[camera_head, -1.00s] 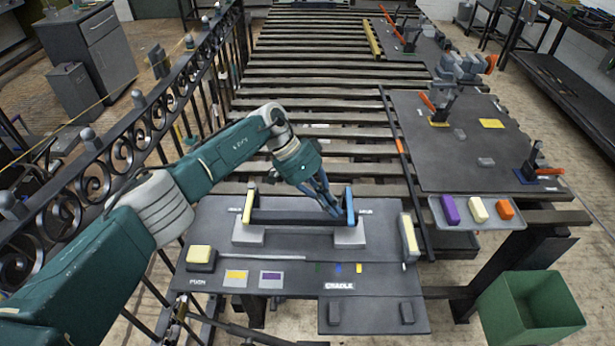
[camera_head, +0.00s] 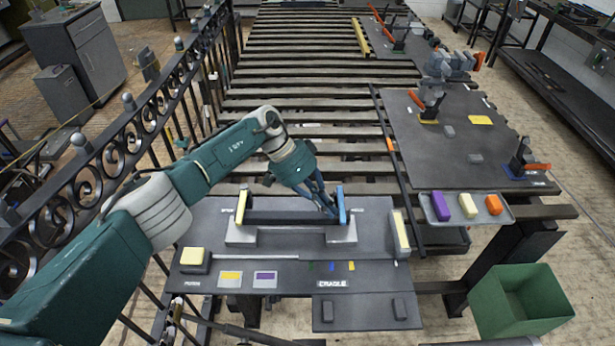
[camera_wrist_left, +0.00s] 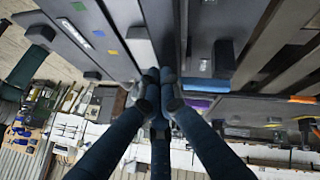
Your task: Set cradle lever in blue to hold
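The cradle (camera_head: 241,236) is a pair of light grey blocks with a dark bar (camera_head: 290,217) across them. A blue-faced lever (camera_head: 342,205) stands upright at its right end, and a yellow-faced lever (camera_head: 242,206) at its left end. My left gripper (camera_head: 331,211) points down just left of the blue lever, over the bar's right end. In the left wrist view its fingertips (camera_wrist_left: 160,76) are close together, with no object visible between them. A blue strip (camera_wrist_left: 205,84) shows right of the fingers there. Contact with the lever is unclear. My right gripper is out of view.
A yellow-topped block (camera_head: 193,257) and coloured plates lie on the front left board. A yellow-faced upright piece (camera_head: 401,232) stands right of the cradle. A tray (camera_head: 466,217) holds purple, cream and orange blocks. A green bin (camera_head: 485,306) stands front right.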

